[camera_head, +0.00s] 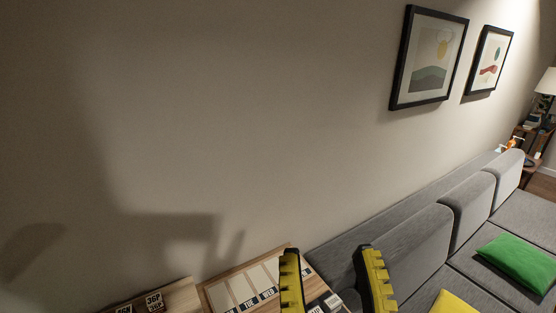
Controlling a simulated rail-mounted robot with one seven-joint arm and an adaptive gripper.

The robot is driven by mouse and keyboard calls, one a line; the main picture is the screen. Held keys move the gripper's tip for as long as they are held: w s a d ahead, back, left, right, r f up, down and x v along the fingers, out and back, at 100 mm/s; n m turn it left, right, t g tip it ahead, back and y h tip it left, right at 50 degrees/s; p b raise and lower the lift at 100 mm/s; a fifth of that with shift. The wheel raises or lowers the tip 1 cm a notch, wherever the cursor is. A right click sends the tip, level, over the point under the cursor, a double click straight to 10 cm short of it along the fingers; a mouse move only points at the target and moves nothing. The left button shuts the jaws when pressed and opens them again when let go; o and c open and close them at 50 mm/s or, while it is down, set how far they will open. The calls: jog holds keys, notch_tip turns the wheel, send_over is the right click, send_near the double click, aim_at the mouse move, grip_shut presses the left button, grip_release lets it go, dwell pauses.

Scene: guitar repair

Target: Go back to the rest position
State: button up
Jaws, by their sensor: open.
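My gripper (331,262) shows at the bottom of the head view, with two yellow and black fingers pointing up. The fingers are wide apart, and the gap between them holds nothing. The rest of my arm is out of view. Behind and below the fingers is a wooden tray (212,291) with pale compartments and day labels, among them "TUE" and "WED". The gripper overlaps the tray's right part in the picture; I cannot tell how far above it the fingers are.
Small dark labelled blocks (154,300) sit on a wooden surface at the bottom left. A grey sofa (415,246) with a green cushion (517,262) and a yellow cushion (455,303) fills the right. Two framed pictures (429,57) hang on the wall. A lamp (546,82) stands far right.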

notch_tip(320, 180, up, 24)
jog(key=p, duration=2)
jog(key=shift+p, duration=0.4)
jog(key=shift+r, duration=0.1)
